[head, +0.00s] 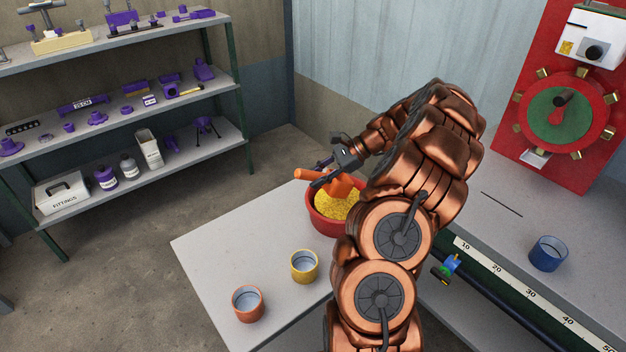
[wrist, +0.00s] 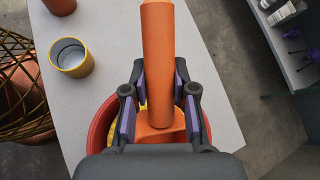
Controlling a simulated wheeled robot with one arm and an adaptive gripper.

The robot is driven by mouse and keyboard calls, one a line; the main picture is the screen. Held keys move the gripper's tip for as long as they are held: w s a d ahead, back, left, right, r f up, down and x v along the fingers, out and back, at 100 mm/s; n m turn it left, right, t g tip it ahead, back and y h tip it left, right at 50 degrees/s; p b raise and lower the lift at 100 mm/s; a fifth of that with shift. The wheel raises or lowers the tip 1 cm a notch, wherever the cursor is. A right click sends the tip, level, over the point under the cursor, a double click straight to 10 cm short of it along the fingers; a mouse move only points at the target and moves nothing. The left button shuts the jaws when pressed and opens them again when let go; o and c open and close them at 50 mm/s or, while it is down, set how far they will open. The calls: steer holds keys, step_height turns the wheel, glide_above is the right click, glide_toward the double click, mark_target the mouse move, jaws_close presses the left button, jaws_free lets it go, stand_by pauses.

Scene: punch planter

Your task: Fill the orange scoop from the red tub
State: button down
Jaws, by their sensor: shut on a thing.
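The orange scoop (head: 308,174) is held over the red tub (head: 320,221). The tub stands on the grey table and holds yellow granular stuff (head: 341,206). My gripper (head: 326,178) is shut on the scoop's handle; the wrist view shows the handle (wrist: 157,60) between the purple-padded fingers (wrist: 158,92). The scoop's head (wrist: 165,135) is low over the tub, partly behind my gripper. I cannot tell whether it touches the yellow stuff or has any in it. The tub's red rim (wrist: 100,122) shows beside the gripper in the wrist view.
A yellow cup (head: 304,266) and an orange cup (head: 247,303) stand on the table (head: 215,245) in front of the tub. A blue cup (head: 548,253) stands on the right bench. A red panel with a dial (head: 560,108) is at right. Shelves (head: 120,115) stand back left.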

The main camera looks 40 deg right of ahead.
mark_target(326, 191)
steer(key=shift+s+d+f+y, duration=0.1)
steer(key=shift+d+f+y, duration=0.3)
steer(key=shift+y, duration=0.1)
steer(key=f+b, duration=0.5)
steer(key=f, duration=0.1)
steer(key=shift+a+f+b, duration=0.3)
steer(key=shift+f+b, duration=0.1)
steer(key=shift+r, duration=0.3)
steer(key=shift+r+p, duration=2.65)
steer(key=shift+r, duration=0.85)
steer(key=a+h+p, duration=0.1)
steer(key=a+g+h+p, duration=0.1)
steer(key=h, duration=0.1)
steer(key=shift+w+f+h, duration=0.1)
steer(key=shift+w+h, duration=0.2)
steer(key=shift+w+a+f+n+g+h+p, duration=0.1)
steer(key=shift+a+f+n+g+h+p, duration=0.1)
steer(key=shift+a+h+p, duration=0.3)
steer(key=shift+w+a+f+n+g+h+p, duration=0.15)
steer(key=shift+h+p, duration=0.3)
steer(key=shift+h, duration=0.45)
